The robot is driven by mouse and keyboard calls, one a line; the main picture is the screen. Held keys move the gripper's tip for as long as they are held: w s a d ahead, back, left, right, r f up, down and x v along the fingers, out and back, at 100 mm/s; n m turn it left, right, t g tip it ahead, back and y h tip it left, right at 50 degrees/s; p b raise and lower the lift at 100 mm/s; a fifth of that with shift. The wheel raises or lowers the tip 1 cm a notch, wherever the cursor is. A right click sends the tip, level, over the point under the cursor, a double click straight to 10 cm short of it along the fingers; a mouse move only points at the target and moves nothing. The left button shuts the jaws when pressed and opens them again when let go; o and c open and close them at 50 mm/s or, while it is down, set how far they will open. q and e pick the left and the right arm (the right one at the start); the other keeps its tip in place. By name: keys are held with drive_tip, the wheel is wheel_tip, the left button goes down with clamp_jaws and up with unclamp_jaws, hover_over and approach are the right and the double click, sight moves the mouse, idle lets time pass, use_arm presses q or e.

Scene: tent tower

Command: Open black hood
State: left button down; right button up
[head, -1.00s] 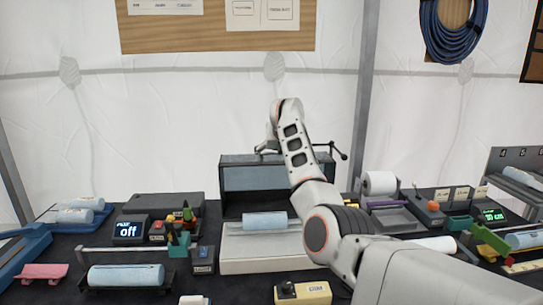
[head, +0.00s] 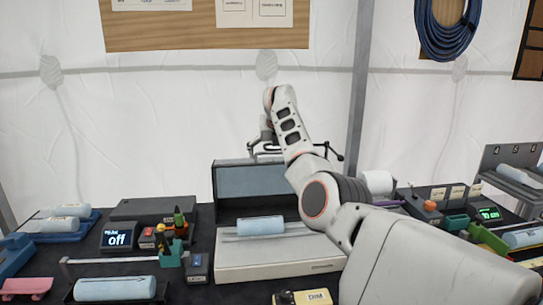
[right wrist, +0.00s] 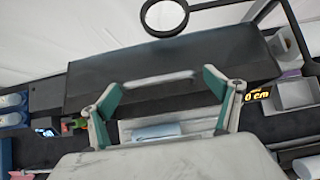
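The black hood (head: 250,181) stands raised behind a white base, its grey-blue face toward me. A light blue roll (head: 260,226) lies on the white base (head: 240,267) in front of it. My right arm reaches over the hood. My right gripper (head: 266,142) is near its top edge, partly hidden by my wrist. In the right wrist view, the teal fingers of my right gripper (right wrist: 163,92) are spread apart, with the dark hood (right wrist: 180,65) beyond them. A pale bar (right wrist: 158,81) shows between the fingers; contact is unclear. My left gripper is not in view.
A small display reading "off" (head: 118,236) and a tool holder (head: 172,250) stand left of the base. A white roll (head: 378,183) stands to the right. A yellow labelled box (head: 304,299) is in front. The tent wall is behind.

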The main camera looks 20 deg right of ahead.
drive_tip(key=shift+s+f, duration=0.1)
drive_tip(key=shift+s, duration=0.05)
drive_tip(key=shift+a, duration=0.1)
drive_tip(key=shift+s+r, duration=0.15)
drive_tip(key=shift+r, duration=0.05)
drive_tip(key=v, duration=1.1)
drive_tip(key=shift+s+r, duration=0.15)
drive_tip(key=shift+r, duration=0.15)
drive_tip(key=shift+a, duration=0.1)
